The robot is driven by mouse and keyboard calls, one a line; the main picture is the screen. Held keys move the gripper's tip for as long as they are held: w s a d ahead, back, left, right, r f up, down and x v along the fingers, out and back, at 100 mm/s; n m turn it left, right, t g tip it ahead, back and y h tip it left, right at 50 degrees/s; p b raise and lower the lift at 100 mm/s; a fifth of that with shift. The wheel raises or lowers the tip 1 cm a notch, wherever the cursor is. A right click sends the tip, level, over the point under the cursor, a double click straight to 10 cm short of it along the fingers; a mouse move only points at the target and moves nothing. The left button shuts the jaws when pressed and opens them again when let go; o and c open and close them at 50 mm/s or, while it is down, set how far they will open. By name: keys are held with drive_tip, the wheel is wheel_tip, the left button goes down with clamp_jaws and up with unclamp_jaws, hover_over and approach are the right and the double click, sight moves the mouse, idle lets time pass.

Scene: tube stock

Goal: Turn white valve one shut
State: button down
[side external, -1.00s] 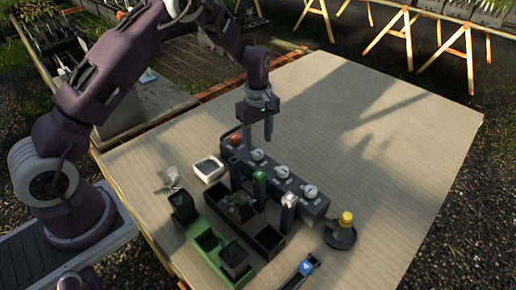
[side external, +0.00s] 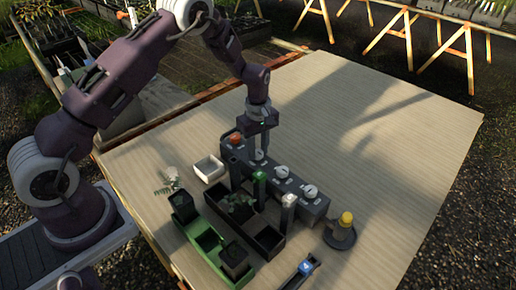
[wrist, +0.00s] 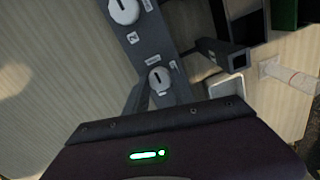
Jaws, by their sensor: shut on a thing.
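A dark valve block (side external: 296,190) carries several white knobs in a row and an orange knob (side external: 236,138) at its far left end. White valve one (side external: 258,156) is the white knob beside the orange one. In the wrist view it is the white knob (wrist: 159,80) with a dark pointer line, with small labels around it. My gripper (side external: 262,152) points straight down at valve one and its fingers are shut on this knob. The fingers partly cover the knob in the side view. A second white knob (wrist: 124,10), with a "2" by it, shows in the wrist view.
A black tray (side external: 268,240), a green tray (side external: 207,240) and a white box (side external: 209,168) lie nearby. A yellow-topped item (side external: 346,219) stands right. The board behind the block is clear.

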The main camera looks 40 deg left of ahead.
drive_tip(key=m, duration=1.7)
drive_tip(key=shift+m, duration=0.5)
idle(0.5)
drive_tip(key=c, duration=1.1)
unclamp_jaws()
drive_tip(key=shift+o, duration=0.2)
